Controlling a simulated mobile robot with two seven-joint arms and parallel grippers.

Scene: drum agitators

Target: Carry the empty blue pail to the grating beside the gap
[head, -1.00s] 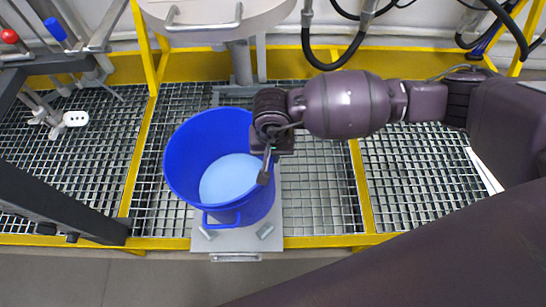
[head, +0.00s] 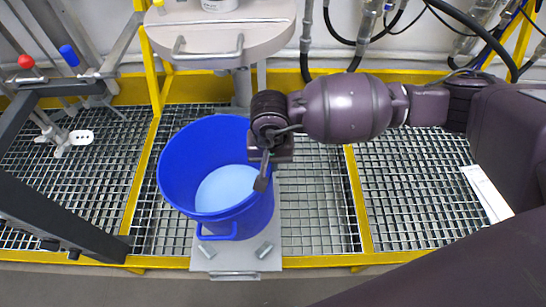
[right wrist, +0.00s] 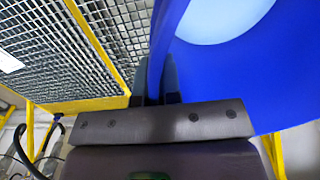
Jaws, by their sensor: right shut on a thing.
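The blue pail (head: 178,165) is upright over a grey metal plate (head: 265,262) on the grating, in the middle of the head view. Its inside shows a pale blue round area at the bottom, and a handle juts from its near side. My right gripper (head: 263,178) is at the pail's right side. In the right wrist view its fingers (right wrist: 156,90) are shut on the pail's wall (right wrist: 225,85), one on each side. I cannot tell whether the pail's base touches the plate. My left gripper is not in view.
Grating (head: 315,200) extends left and right, split by yellow bars (head: 360,200). A round grey-topped stand (head: 215,35) with a handle is behind the pail. A dark beam frame (head: 60,215) with red and blue knobbed levers stands at left. Hoses hang at the back right.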

